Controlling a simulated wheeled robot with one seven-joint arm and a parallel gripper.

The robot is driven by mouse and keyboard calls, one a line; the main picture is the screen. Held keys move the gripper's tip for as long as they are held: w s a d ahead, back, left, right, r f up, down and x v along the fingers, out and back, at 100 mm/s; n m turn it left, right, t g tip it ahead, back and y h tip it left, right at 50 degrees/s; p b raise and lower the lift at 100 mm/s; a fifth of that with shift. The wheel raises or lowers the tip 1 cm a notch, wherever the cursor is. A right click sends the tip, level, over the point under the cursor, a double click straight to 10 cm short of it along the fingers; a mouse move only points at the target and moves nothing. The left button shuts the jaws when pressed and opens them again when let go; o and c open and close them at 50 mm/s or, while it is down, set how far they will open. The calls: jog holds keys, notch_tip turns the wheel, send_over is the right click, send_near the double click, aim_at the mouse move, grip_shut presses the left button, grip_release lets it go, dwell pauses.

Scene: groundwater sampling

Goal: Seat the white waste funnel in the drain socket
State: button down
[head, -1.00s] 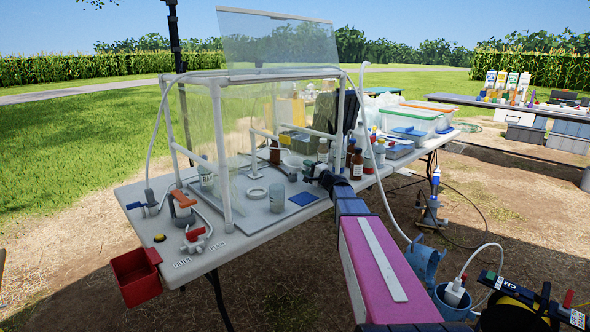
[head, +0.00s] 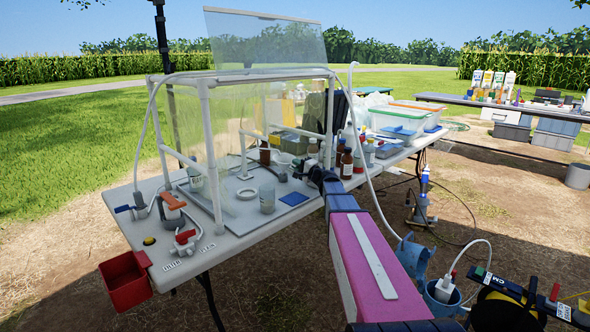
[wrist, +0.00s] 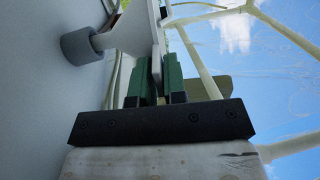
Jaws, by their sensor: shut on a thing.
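My gripper (wrist: 156,82) has green fingers and is shut on a white tab of the white waste funnel (wrist: 137,28). The funnel fills the top middle of the wrist view, partly cut off. Its narrow end points at a grey cylinder (wrist: 79,46), which looks like the drain socket, beside the grey table surface. The two meet or overlap in that view. I cannot tell how deep the spout sits. In the head view my gripper (head: 309,171) is low over the table, and a small grey piece (head: 281,177) lies just left of it. The funnel is too small there to make out clearly.
A clear-walled enclosure with white posts (head: 210,150) stands on the table (head: 185,255).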

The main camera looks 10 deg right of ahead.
notch_tip(320, 180, up, 8)
jog(key=shift+f, duration=0.1)
jog(key=shift+g+h, duration=0.6)
jog(key=shift+h, duration=0.1)
jog(key=shift+w+a+f, duration=0.1)
jog(key=shift+w+f, duration=0.05)
jog(key=shift+f, duration=0.9)
jog(key=shift+w+a+f, duration=0.1)
jog(key=shift+f, duration=0.95)
jog(key=shift+f, duration=2)
jog(key=c, duration=1.2)
grip_release()
jog(key=v, duration=1)
jog(key=shift+s+d+f, duration=0.15)
jog(key=shift+s+d, duration=0.15)
